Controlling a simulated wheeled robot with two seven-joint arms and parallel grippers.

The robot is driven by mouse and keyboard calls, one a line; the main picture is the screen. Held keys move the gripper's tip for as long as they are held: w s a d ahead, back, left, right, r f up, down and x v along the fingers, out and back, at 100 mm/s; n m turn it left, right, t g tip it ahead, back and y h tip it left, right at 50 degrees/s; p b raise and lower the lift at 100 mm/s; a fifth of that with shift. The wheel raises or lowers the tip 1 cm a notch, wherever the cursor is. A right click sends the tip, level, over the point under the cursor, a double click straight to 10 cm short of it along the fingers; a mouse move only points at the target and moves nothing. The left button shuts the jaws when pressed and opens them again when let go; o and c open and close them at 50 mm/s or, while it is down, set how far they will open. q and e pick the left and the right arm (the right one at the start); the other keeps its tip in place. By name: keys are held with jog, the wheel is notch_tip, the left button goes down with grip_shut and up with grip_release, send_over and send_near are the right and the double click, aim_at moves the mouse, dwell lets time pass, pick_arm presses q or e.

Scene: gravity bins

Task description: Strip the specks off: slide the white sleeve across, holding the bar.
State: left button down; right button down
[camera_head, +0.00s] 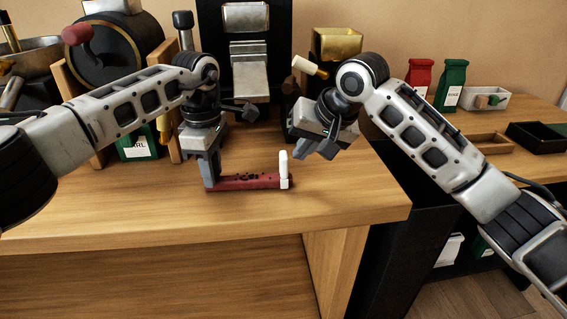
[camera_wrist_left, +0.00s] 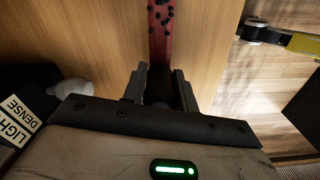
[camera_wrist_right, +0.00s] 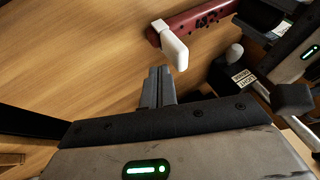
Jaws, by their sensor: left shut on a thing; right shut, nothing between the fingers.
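The dark red bar (camera_head: 240,182) lies level just over or on the wooden table, with black specks (camera_head: 250,177) along its middle. The bar also shows in the left wrist view (camera_wrist_left: 160,45) and the right wrist view (camera_wrist_right: 190,24). The white sleeve (camera_head: 284,170) sits around the bar's right end, with a tab standing up; it also shows in the right wrist view (camera_wrist_right: 171,45). My left gripper (camera_head: 211,182) is shut on the bar's left end. My right gripper (camera_head: 328,150) is shut and empty, to the right of the sleeve and apart from it.
A black machine (camera_head: 247,50) stands behind the bar. A green bag (camera_head: 138,146) stands at the left behind my left arm. Red (camera_head: 420,75) and green (camera_head: 451,85) bags and a white bin (camera_head: 485,98) stand at the back right. The table front (camera_head: 200,222) is clear.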

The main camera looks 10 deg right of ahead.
aim_at(270, 177)
pick_arm(q)
jog(key=shift+s+f, duration=0.1)
jog(key=shift+f, duration=0.05)
pick_arm(e)
jog(key=shift+f, duration=1.2)
jog(key=shift+a, duration=0.1)
dwell(0.9)
jog(key=shift+w+a, duration=0.15)
jog(key=shift+a, duration=3.25)
jog(key=shift+d, duration=0.2)
jog(key=shift+r, duration=0.15)
